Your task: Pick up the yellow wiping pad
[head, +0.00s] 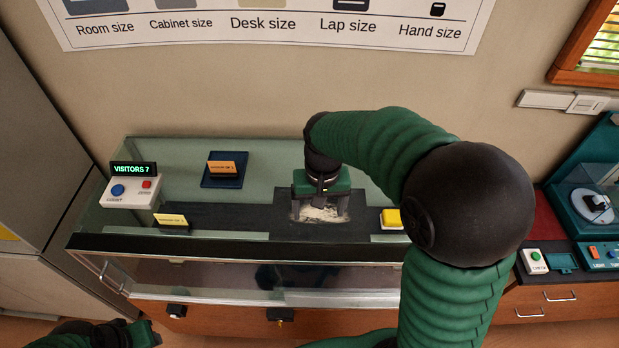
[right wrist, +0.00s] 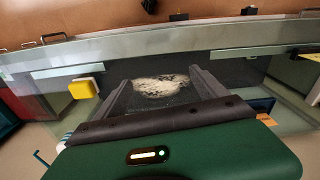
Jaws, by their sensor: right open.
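The yellow wiping pad (head: 391,218) lies on the display case top, partly hidden by my right arm. It also shows in the right wrist view (right wrist: 83,88), left of my gripper's fingers and apart from them. My right gripper (head: 320,213) is open and points down over a pale dusty patch (head: 322,214) on a dark panel, to the left of the pad in the head view. Its two spread fingers frame the patch in the right wrist view, with nothing held. My left gripper (head: 147,334) is low at the left; its fingers are unclear.
A counter box (head: 131,193) with blue and red buttons stands at the left of the glass-topped case (head: 270,160). A dark block with an orange label (head: 222,169) lies at the back. A yellow label (head: 171,219) stands in front. A green CHECK button box (head: 535,260) is at right.

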